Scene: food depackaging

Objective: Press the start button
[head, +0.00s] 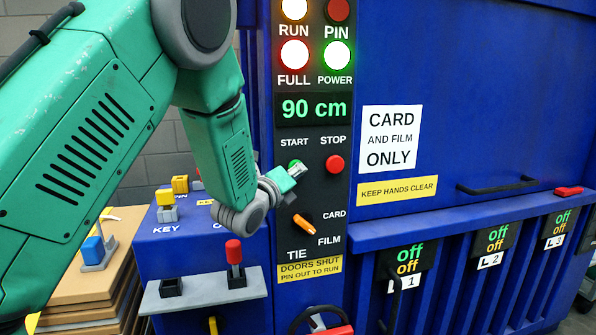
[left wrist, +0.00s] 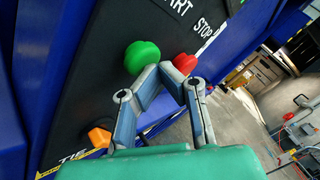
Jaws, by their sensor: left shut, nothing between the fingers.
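The green start button (head: 295,165) sits under the word START on the black control panel, partly covered by my left gripper in the head view. My left gripper (head: 300,170) is shut and empty, with its fingertips at the button's lower right side. In the left wrist view the green button (left wrist: 141,57) is left of the closed fingertips (left wrist: 167,72). Whether they touch it I cannot tell. The red stop button (head: 334,164) is to the right; it also shows just beyond the fingertips in the left wrist view (left wrist: 185,64). My right gripper is not in view.
An orange selector (head: 304,224) for CARD and FILM is below the buttons. The display (head: 313,108) reads 90 cm. RUN, FULL and POWER lamps are lit. A red-topped lever (head: 234,256) stands on a grey plate at lower left. A black handle (head: 497,186) juts from the blue machine.

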